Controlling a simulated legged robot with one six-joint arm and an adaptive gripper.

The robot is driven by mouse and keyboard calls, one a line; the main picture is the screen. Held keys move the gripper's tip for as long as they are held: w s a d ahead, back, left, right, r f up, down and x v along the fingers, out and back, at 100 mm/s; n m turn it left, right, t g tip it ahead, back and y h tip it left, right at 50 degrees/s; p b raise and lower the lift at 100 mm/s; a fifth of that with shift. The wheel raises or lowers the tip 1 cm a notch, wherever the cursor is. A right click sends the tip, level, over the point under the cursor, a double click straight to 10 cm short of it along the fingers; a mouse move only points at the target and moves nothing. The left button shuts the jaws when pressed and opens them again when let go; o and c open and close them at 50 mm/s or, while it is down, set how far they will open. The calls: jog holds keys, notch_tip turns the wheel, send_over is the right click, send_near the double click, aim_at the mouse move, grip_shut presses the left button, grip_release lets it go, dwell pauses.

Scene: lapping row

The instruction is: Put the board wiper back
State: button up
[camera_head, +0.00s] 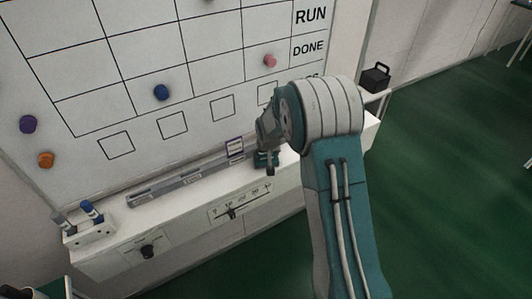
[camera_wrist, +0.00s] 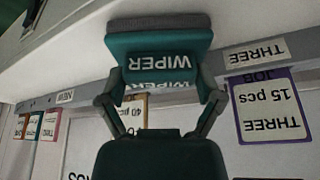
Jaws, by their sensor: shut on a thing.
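The board wiper is a teal block with a dark grey felt face and the word WIPER on it. In the wrist view the wiper (camera_wrist: 160,62) sits between the two fingers of my gripper (camera_wrist: 162,95), which is shut on it. In the head view my gripper (camera_head: 268,152) is over the white ledge (camera_head: 190,222) below the board, near its right part. A teal part of the wiper (camera_head: 262,161) shows there, partly hidden by the gripper. Whether it touches the ledge I cannot tell.
A grey rail (camera_head: 175,187) with labels runs along the ledge, and a purple-edged card (camera_head: 234,148) stands at it. A white holder (camera_head: 92,236) with blue-capped markers is at the left end. A black box (camera_head: 375,78) stands at the right. Round magnets, one blue (camera_head: 162,92), are on the board.

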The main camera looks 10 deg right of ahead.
jog(key=shift+f, duration=0.15)
jog(key=o, duration=0.8)
jog(key=shift+c, duration=0.2)
